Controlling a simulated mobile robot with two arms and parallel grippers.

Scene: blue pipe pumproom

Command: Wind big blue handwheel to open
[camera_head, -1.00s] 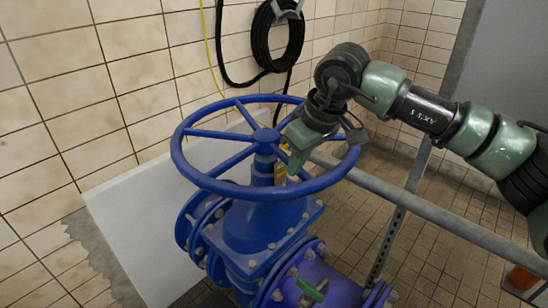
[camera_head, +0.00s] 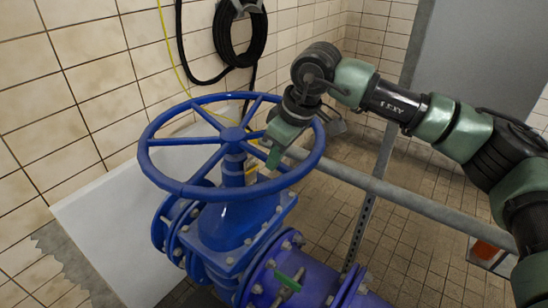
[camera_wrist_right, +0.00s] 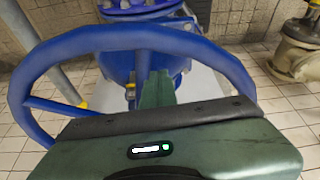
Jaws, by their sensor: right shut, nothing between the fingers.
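The big blue handwheel (camera_head: 170,185) sits level on top of a blue valve (camera_head: 232,225), with spokes running to a central hub. My right gripper (camera_head: 273,158) is at the right side of the wheel, pointing down, with its fingers inside the rim between spokes. It is shut and empty. In the right wrist view the blue rim (camera_wrist_right: 50,52) curves around the narrow green fingers (camera_wrist_right: 157,90). Whether the fingers touch the rim or a spoke is hard to tell. My left gripper is not in view.
A grey rail (camera_head: 400,198) runs past the valve on the right, under my right arm. A black hose coil (camera_head: 240,35) hangs on the tiled wall behind. A white panel (camera_head: 105,225) is left of the valve. A beige pipe fitting (camera_wrist_right: 298,50) shows in the wrist view.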

